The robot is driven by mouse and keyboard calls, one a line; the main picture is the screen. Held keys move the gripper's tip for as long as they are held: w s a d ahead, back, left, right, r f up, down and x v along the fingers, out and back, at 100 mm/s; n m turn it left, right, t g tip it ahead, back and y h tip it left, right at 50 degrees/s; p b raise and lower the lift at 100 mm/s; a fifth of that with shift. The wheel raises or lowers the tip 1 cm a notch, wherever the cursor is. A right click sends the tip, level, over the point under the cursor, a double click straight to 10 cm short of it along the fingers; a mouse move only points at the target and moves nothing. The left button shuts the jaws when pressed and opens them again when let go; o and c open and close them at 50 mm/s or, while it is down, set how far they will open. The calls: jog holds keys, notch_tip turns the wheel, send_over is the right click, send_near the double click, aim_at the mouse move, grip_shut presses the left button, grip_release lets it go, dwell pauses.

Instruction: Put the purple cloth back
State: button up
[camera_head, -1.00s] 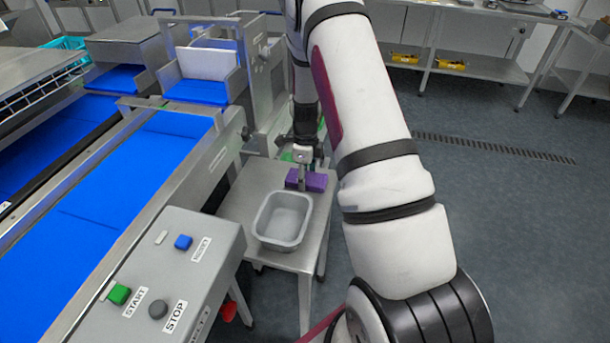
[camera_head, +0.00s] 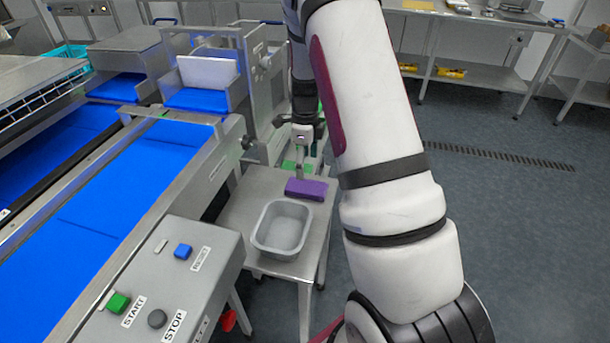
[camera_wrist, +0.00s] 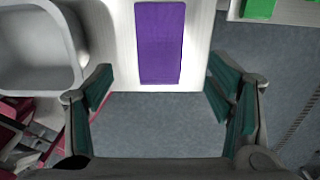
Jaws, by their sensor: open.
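The purple cloth (camera_head: 306,190) lies as a folded block on the small steel table (camera_head: 262,184), at its right side behind the grey tub. In the wrist view the cloth (camera_wrist: 160,42) lies flat near the table edge, beyond the fingertips. My gripper (camera_head: 301,172) is above the cloth in the head view, apart from it. In the wrist view my gripper (camera_wrist: 160,88) has its green-lined fingers wide apart, with nothing between them but floor showing below.
A grey tub (camera_head: 282,228) stands on the table in front of the cloth. A green item (camera_wrist: 258,8) shows at the wrist view's top right. A control box (camera_head: 180,262) with buttons and the blue conveyor (camera_head: 120,190) are to the left. Open floor is on the right.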

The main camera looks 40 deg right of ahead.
jog(key=s+a+r+n+t, duration=0.1)
jog(key=s+a+r+n, duration=0.35)
jog(key=r, duration=0.25)
jog(key=s+a+r+n, duration=0.3)
jog(key=a+r+n, duration=0.15)
jog(key=r, duration=0.25)
jog(key=s+a+r+n+t, duration=0.1)
jog(key=s+a+r+n, duration=0.3)
jog(key=r, duration=0.3)
jog(key=s+a+r+n, duration=0.1)
jog(key=s+a+n, duration=0.1)
jog(key=s+n, duration=0.3)
jog(key=s+a+r+n+t, duration=0.1)
jog(key=s+a+n, duration=0.2)
jog(key=s+n, duration=0.2)
jog(key=s+a+r+n, duration=0.1)
jog(key=s+a+n, duration=0.2)
jog(key=s+n, duration=0.2)
jog(key=s, duration=0.2)
jog(key=shift+s+a+r, duration=0.25)
jog(key=shift+s+r, duration=0.1)
jog(key=shift+r, duration=0.1)
